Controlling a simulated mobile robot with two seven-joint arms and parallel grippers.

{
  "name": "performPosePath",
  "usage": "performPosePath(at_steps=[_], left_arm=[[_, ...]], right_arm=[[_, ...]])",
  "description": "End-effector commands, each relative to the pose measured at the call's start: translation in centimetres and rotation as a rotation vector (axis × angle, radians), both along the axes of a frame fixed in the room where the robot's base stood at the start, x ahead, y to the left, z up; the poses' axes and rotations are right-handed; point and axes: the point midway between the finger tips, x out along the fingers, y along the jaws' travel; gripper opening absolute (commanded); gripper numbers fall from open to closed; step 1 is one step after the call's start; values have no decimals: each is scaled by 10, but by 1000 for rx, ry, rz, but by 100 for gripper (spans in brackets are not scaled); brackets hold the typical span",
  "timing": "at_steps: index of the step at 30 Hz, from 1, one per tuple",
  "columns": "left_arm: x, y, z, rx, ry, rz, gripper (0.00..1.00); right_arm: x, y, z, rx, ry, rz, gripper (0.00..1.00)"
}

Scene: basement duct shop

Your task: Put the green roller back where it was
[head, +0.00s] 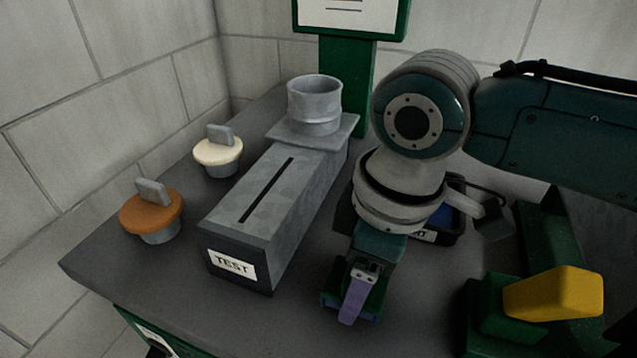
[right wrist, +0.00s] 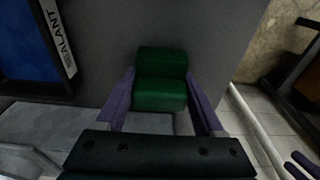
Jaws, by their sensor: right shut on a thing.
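The green roller (right wrist: 160,80) is a dark green, blocky piece in the right wrist view, between the two purple fingers of my right gripper (right wrist: 162,100). In the head view my right gripper (head: 352,302) is low over the front of the grey bench, right of the TEST duct box, and shut on the roller. Only green edges of the roller (head: 376,300) show there around the purple finger. I cannot tell whether it touches the bench.
The grey TEST duct box (head: 290,215) stands mid-bench with a round collar (head: 316,105). Orange (head: 150,212) and cream (head: 218,152) capped plugs stand left. A blue SEALANT tray (right wrist: 30,45) is partly behind my arm in the head view. A yellow handle (head: 555,293) on green is right.

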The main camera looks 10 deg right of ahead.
Motion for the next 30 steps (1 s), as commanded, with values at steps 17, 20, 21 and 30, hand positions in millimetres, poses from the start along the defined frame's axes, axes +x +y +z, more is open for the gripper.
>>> performPosePath(at_steps=[17, 20, 21, 30], left_arm=[[0, -3, -1, -11, 1, 7, 50], [0, -3, 0, -11, 1, 7, 50], [0, -3, 1, -10, 0, 7, 50], [0, -2, 17, -8, 0, 6, 50]], right_arm=[[0, 0, -3, 0, 0, -1, 100], [0, 0, -1, 0, 0, -1, 100], [0, 0, 2, 0, -1, 0, 100], [-2, -5, 59, 2, -5, 0, 100]])
